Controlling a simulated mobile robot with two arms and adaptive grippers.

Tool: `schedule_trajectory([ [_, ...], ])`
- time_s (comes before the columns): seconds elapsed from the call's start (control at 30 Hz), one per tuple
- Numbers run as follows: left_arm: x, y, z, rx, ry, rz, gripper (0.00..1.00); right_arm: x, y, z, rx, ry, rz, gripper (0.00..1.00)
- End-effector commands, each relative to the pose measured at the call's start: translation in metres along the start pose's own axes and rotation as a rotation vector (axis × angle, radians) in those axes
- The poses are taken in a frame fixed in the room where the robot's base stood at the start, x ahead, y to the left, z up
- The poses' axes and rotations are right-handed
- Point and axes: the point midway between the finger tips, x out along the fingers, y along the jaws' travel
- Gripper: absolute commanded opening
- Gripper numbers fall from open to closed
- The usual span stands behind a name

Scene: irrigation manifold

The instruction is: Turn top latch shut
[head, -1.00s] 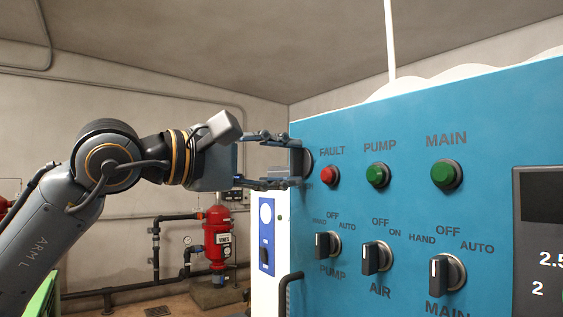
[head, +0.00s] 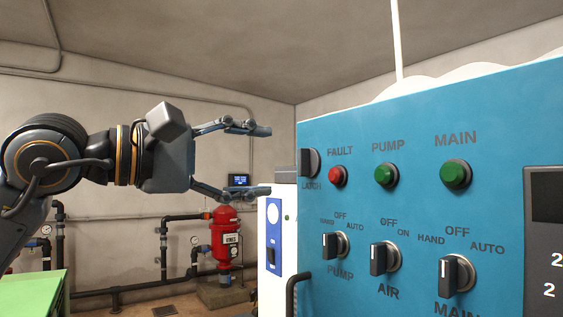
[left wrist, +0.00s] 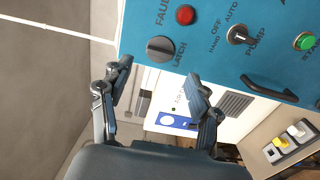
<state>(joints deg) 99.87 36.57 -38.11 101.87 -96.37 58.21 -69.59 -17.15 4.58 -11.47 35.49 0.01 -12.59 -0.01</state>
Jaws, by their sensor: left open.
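The top latch is a dark round knob (head: 309,163) with a raised grip bar, at the upper left edge of the blue panel (head: 420,120), left of the red FAULT light. Its LATCH label shows below it. In the head view the bar looks roughly upright. The knob also shows whole in the left wrist view (left wrist: 160,49), ahead of the fingers. My left gripper (head: 263,161) is open and empty, left of the knob and level with it, with a gap between fingertips and knob. My right gripper is not in view.
The red FAULT light (head: 338,176) and selector switches (head: 335,245) are close to the latch. A black bar handle (head: 292,290) juts out at the panel's lower left. A white cabinet (head: 288,215) stands behind. Left of the panel, the air around my gripper is free.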

Motion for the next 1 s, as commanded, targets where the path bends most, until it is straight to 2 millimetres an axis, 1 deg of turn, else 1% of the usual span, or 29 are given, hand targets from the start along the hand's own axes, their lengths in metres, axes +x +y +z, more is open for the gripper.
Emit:
schedule_trajectory([
  [0.03, -0.012, 0.0, -0.001, 0.0, 0.003, 0.001, 0.62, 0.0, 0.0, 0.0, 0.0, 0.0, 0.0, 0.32],
  [0.2, -0.041, 0.0, -0.001, 0.0, 0.002, 0.0, 0.62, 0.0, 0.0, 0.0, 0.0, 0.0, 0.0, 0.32],
  [0.37, -0.055, -0.001, 0.0, 0.001, 0.0, -0.001, 0.62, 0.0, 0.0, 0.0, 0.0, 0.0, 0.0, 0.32],
  [0.5, -0.059, 0.0, 0.0, 0.001, -0.001, 0.0, 0.62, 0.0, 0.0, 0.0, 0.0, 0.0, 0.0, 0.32],
  [0.87, -0.058, 0.0, 0.0, 0.0, -0.001, -0.001, 0.62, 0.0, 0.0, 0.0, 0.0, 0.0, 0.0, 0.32],
  [0.97, -0.054, -0.004, 0.003, -0.023, -0.023, 0.003, 0.62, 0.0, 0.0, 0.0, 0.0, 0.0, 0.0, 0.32],
  [1.0, -0.05, -0.008, 0.006, -0.052, -0.05, 0.01, 0.62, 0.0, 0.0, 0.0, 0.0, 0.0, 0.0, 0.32],
])
